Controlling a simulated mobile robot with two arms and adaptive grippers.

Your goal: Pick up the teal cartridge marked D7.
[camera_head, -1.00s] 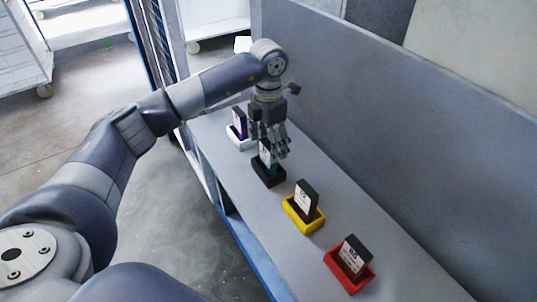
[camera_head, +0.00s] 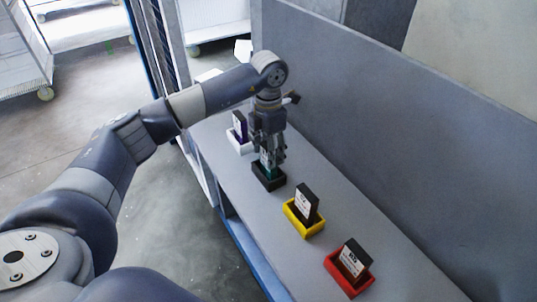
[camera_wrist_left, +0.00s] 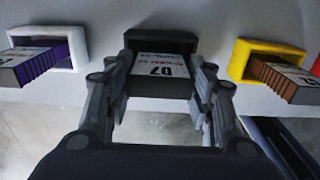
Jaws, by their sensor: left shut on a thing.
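The fingers (camera_wrist_left: 160,95) also show in the left wrist view. The cartridge is still in its holder, and the gripper partly hides it in the head view. My right gripper is not in view.
A white holder (camera_head: 240,147) with a purple cartridge (camera_head: 240,124) stands behind. A yellow holder (camera_head: 304,228) and a red holder (camera_head: 350,284), each with a dark-topped cartridge, stand nearer. A grey wall (camera_head: 390,150) runs along the shelf's right side.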

